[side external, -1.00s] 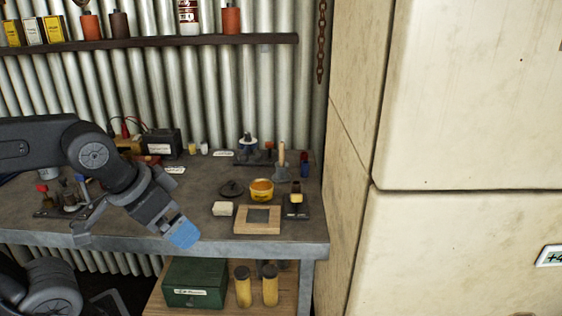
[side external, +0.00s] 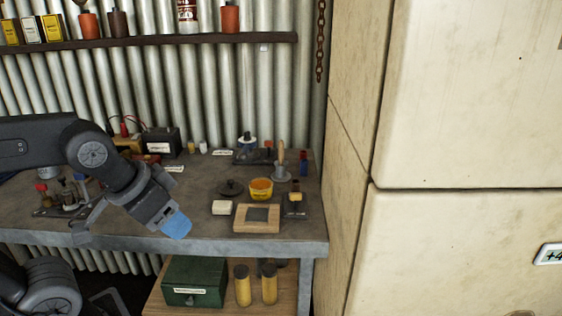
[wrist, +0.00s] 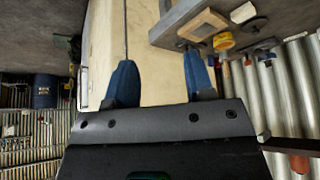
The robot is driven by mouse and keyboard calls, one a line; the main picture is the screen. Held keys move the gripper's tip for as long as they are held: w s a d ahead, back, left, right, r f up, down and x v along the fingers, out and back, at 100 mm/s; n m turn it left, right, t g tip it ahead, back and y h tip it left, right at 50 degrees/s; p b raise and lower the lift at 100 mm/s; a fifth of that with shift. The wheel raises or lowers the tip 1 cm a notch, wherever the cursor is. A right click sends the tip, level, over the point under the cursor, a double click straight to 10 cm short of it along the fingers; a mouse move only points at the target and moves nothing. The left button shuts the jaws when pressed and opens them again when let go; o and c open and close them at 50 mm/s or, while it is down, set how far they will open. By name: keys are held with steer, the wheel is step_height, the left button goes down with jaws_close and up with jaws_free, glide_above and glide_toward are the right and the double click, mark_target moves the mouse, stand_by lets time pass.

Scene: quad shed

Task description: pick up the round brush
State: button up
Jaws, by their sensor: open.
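An upright wooden handle on a round grey base (side external: 281,171), which looks like the round brush, stands near the back right of the bench, behind the yellow tin. I cannot make it out clearly in the wrist view. My gripper (side external: 176,226) is over the bench's front edge, well to the left of the brush and nearer the front. In the wrist view its two blue fingers (wrist: 160,82) are spread apart with nothing between them.
A pale cabinet (side external: 470,90) closes off the right. The bench's centre is clear.

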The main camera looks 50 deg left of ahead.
steer(key=w+a+r+n+t+y, duration=0.1)
steer(key=w+a+r+t, duration=0.15)
steer(key=w, duration=0.45)
steer(key=w+a+r+n+t+y, duration=0.1)
steer(key=w+a+r, duration=0.15)
steer(key=w, duration=0.45)
steer(key=m+t+h, duration=0.2)
steer(key=t, duration=0.7)
glide_above(281, 165)
steer(key=shift+w+a+f, duration=0.1)
steer(key=shift+f, duration=2.4)
steer(key=shift+w+a+f, duration=0.1)
steer(key=shift+f, duration=2.35)
steer(key=shift+w+a+f, duration=0.1)
steer(key=shift+f, duration=2.4)
jaws_close()
